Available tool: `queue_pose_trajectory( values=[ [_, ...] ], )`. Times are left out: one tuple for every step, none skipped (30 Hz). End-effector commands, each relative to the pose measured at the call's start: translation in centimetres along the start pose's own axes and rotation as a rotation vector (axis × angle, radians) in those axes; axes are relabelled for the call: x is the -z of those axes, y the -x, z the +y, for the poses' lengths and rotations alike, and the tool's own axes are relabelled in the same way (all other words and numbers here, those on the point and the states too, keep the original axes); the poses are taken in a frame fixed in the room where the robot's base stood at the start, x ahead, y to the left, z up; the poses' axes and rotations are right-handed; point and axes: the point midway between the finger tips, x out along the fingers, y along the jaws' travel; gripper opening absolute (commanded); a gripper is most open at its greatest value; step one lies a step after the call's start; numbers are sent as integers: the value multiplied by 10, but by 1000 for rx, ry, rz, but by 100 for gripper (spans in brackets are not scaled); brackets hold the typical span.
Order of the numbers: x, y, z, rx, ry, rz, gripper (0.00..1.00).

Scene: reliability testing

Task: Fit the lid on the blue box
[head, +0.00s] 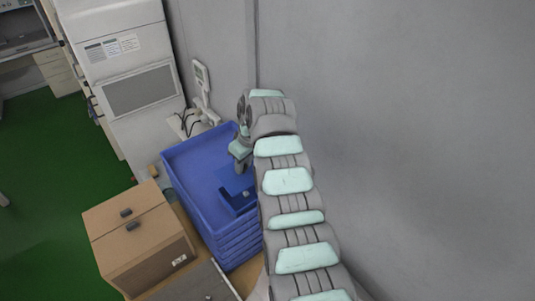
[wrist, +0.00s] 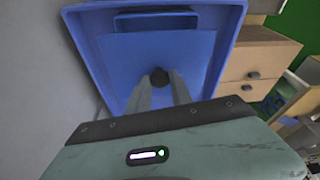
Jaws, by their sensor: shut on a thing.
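The blue lid (wrist: 125,58) is a flat panel with a dark round knob (wrist: 159,76). My gripper (wrist: 160,82) is shut on this knob in the wrist view. In the head view, the lid (head: 236,183) is below my gripper (head: 242,163), inside the top blue tray. The darker blue box (head: 237,204) is just below and in front of the lid, partly hidden by the lid and my arm. Part of the box (wrist: 155,21) shows past the lid's far edge in the wrist view. I cannot tell whether lid and box touch.
The top blue tray (head: 181,188) has raised walls around the lid and box, and stands on a stack of similar trays. A wooden drawer unit (head: 150,262) stands left of it. A grey wall (head: 420,120) is close on the right. A white machine (head: 120,60) stands behind.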

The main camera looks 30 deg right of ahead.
Motion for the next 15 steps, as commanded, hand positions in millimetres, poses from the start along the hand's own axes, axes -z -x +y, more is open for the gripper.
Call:
queue_pose_trajectory(
  values=[
    [4,-1,-5,3,9,2,0],
    [5,-2,-7,5,12,3,0],
    [6,-3,-9,6,15,3,0],
    [6,-3,-10,6,16,4,0],
    [6,-4,-10,7,16,4,0],
    [6,-5,-10,7,16,4,0],
    [6,-6,-10,7,16,3,0],
    [5,-7,-10,7,16,3,0],
    [4,-9,-10,7,15,3,0],
    [4,-10,-10,7,15,2,0],
    [3,-12,-10,8,15,2,0],
    [2,-15,-10,8,15,1,0],
    [1,-17,-10,8,14,1,0],
    [0,-19,-10,9,14,0,0],
    [-1,-22,-10,9,14,0,0]
  ],
)
